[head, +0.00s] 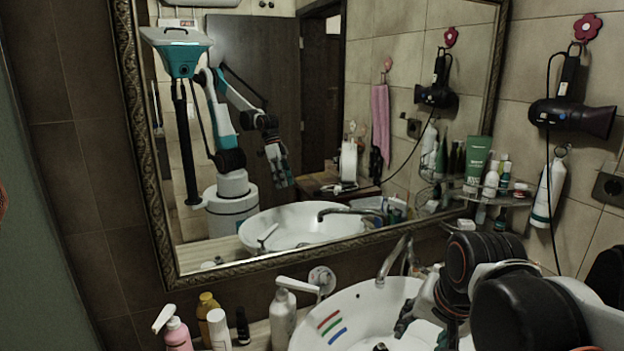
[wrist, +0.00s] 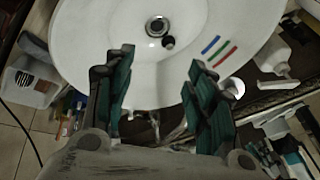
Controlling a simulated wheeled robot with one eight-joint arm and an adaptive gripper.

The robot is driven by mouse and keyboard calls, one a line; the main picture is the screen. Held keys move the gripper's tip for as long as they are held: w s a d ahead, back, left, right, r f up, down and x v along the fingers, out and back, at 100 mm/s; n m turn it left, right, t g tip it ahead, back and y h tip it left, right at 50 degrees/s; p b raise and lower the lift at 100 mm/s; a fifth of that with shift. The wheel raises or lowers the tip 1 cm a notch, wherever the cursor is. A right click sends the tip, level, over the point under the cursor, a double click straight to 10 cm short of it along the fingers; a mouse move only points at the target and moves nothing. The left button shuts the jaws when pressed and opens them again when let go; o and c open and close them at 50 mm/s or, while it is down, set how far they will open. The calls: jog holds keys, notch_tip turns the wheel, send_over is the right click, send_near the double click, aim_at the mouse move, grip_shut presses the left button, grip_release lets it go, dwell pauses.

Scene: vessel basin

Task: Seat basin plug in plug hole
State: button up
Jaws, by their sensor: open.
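The white basin (head: 350,305) is at the bottom right of the head view and fills the upper middle of the wrist view (wrist: 90,30). Its plug hole (wrist: 157,26), a metal ring with a dark centre, shows in the wrist view. The small dark basin plug (wrist: 169,42) lies on the basin floor just below and right of the hole, beside it. A dark piece at the head view's bottom edge may be the plug. My gripper (wrist: 161,58) is open and empty, its teal-padded fingers on either side below the plug. In the head view my arm partly hides the basin.
A metal faucet (head: 395,258) rises at the basin's back. Red, green and blue strips (wrist: 219,50) mark the basin wall. A white pump bottle (head: 283,315) and smaller bottles stand left of the basin. A framed mirror (head: 300,130) is behind; a corner shelf (head: 500,195) holds bottles.

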jog(key=s+f+n+t+b, duration=0.1)
jog(key=s+n+t, duration=0.1)
jog(key=s+n, duration=0.4)
jog(key=shift+s+f, duration=0.2)
jog(key=shift+s, duration=0.9)
jog(key=shift+t, duration=0.3)
jog(key=shift+c, duration=1.1)
